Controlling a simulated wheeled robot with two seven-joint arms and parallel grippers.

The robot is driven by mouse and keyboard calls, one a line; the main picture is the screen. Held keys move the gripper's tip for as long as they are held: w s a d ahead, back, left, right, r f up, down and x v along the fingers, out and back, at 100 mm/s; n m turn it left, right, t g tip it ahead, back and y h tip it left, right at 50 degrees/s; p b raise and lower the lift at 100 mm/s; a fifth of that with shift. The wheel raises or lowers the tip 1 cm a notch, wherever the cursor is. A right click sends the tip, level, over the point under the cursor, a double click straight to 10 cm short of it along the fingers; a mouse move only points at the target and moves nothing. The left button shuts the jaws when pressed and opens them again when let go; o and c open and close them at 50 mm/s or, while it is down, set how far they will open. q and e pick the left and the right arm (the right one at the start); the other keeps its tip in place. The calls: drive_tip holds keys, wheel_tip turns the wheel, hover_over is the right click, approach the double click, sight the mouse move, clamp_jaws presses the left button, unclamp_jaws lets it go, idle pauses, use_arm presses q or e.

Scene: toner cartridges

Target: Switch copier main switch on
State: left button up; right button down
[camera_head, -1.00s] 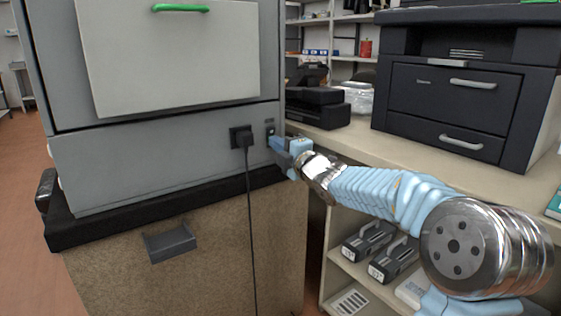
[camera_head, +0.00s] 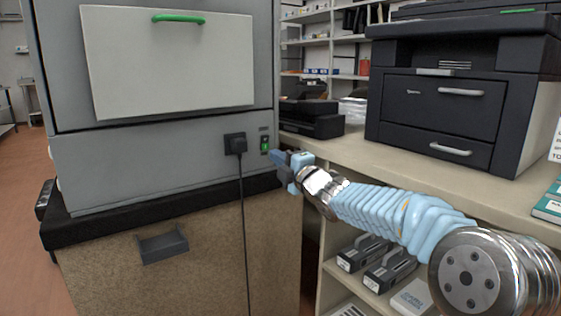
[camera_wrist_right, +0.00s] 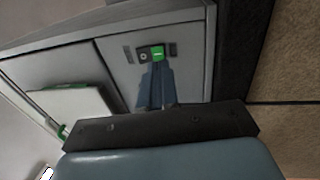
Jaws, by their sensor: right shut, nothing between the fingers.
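The copier (camera_head: 180,150) is a grey cabinet at the left of the head view. Its main switch (camera_head: 264,145) sits low on the front near the right edge, and part of it glows green. In the right wrist view the switch (camera_wrist_right: 152,53) shows a green half and a dark half. My left gripper is not in view.
A black plug (camera_head: 235,144) with a hanging cord (camera_head: 244,230) is left of the switch. The copier stands on a brown cabinet (camera_head: 180,265). A black printer (camera_head: 440,105) stands on the shelf to the right, with toner cartridges (camera_head: 388,271) below.

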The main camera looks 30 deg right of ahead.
drive_tip(key=s+d+f, duration=0.1)
drive_tip(key=s+f, duration=0.1)
drive_tip(key=s, duration=0.8)
drive_tip(key=w+a+f+m+g, duration=0.2)
drive_tip(key=w+a+f+m, duration=0.15)
drive_tip(key=f, duration=0.65)
drive_tip(key=w+a+f+m+g, duration=0.2)
drive_tip(key=a+f+m+g, duration=0.15)
drive_tip(key=f, duration=0.65)
drive_tip(key=s+a+f+m+g, duration=0.2)
drive_tip(key=a+f, duration=0.1)
drive_tip(key=f, duration=0.6)
drive_tip(key=s+a+f+m+g+y, duration=0.1)
drive_tip(key=s+a+f+m+g, duration=0.2)
drive_tip(key=f, duration=0.5)
drive_tip(key=s+a+f+m+g, duration=0.15)
drive_tip(key=a+f, duration=0.25)
drive_tip(key=f, duration=0.5)
drive_tip(key=s+a+f+m+g+y, duration=0.1)
drive_tip(key=s+a+f+m+g, duration=0.3)
drive_tip(key=s+f, duration=0.45)
drive_tip(key=s+a+f+m+g, duration=0.35)
drive_tip(key=s+a+f, duration=0.2)
drive_tip(key=s, duration=0.65)
wheel_tip(320, 180, up, 14)
drive_tip(key=p, duration=1.4)
drive_tip(key=shift+p, duration=0.4)
drive_tip(key=shift+r+t, duration=0.1)
drive_tip(key=shift+t, duration=0.15)
